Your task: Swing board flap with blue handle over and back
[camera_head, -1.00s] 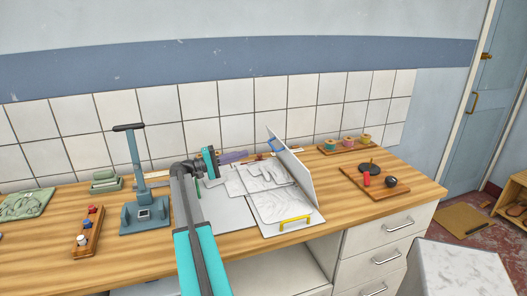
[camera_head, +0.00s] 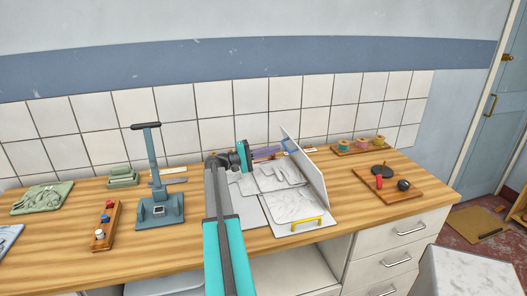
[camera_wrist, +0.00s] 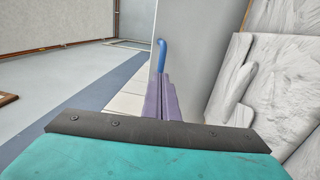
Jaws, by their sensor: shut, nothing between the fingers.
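A folding board (camera_head: 262,214) lies on the wooden counter. Its light grey flap (camera_head: 308,178) stands nearly upright, leaning a little to the left at the top. The flap's blue handle (camera_head: 291,146) is at its far upper edge; it also shows in the wrist view (camera_wrist: 161,56), sticking up beyond my gripper. White marbled cloth (camera_head: 285,190) lies on the board left of the flap.
A yellow handle (camera_head: 306,225) is at the board's front. The tiled wall is close behind.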

